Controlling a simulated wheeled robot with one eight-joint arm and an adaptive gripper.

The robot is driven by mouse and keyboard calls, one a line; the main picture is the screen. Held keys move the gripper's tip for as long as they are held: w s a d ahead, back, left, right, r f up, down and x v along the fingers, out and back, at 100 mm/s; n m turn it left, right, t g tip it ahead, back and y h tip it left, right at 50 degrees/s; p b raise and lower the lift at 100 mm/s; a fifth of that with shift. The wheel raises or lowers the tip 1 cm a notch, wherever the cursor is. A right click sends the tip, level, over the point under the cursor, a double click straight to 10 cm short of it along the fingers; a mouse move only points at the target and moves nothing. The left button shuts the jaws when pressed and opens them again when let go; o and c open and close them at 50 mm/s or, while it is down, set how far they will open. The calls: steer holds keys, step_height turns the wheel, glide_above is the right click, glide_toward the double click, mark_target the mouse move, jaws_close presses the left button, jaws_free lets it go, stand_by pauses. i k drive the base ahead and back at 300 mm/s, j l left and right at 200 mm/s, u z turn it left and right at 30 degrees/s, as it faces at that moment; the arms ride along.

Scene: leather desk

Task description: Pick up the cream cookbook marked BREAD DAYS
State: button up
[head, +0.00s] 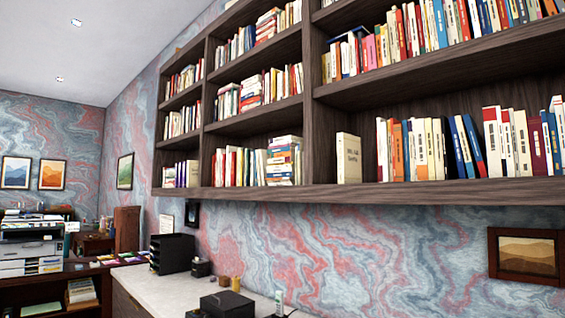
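A cream book (348,158) stands upright at the left end of the lower right shelf compartment, close to the dark upright divider. It has dark marking on its front face, too small to read for certain, so I cannot confirm that it says BREAD DAYS. A gap separates it from the row of books to its right. My gripper is not in view.
The bookshelf (380,193) is dark wood and full of books in several compartments. A row of books (425,150) stands right of the gap. Below is a pale countertop (180,292) with a black organiser (171,253) and a black box (227,304).

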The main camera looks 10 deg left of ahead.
mark_target(348, 152)
steer(key=u, duration=0.15)
steer(key=i+j, duration=0.35)
steer(key=j, duration=0.15)
steer(key=i+j+z, duration=0.1)
steer(key=i+j, duration=0.25)
steer(key=j, duration=0.1)
